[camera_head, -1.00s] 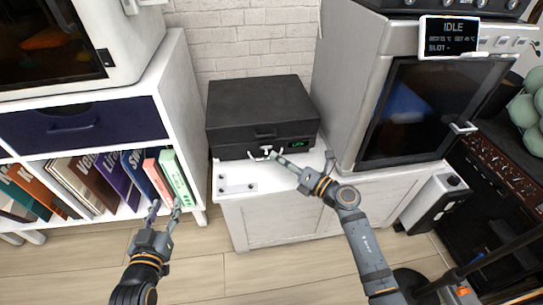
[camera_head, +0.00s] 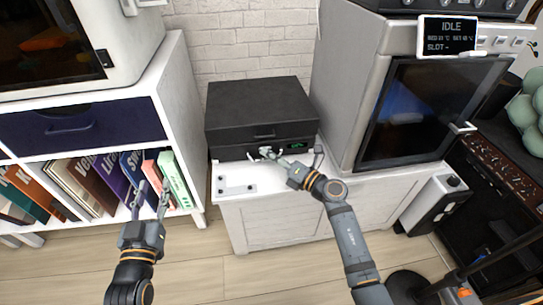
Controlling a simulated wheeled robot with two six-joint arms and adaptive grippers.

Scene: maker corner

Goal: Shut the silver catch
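A black box (camera_head: 258,103) with a lid and a front handle stands on the white cabinet, its lid down. The silver catch (camera_head: 265,150) is at the middle of the box's front, beside a small green display (camera_head: 297,146). My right gripper (camera_head: 274,155) is at the catch, and its fingertips partly cover it. I cannot tell whether they touch it, whether the catch is shut, or how far the fingers are apart. My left gripper (camera_head: 152,190) is open and empty in front of the bookshelf, away from the box.
A white bracket plate (camera_head: 236,187) lies on the white cabinet (camera_head: 285,222) left of my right gripper. A grey oven-like machine (camera_head: 350,100) with an IDLE screen (camera_head: 447,36) stands close on the right. A shelf of books (camera_head: 100,185) is on the left.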

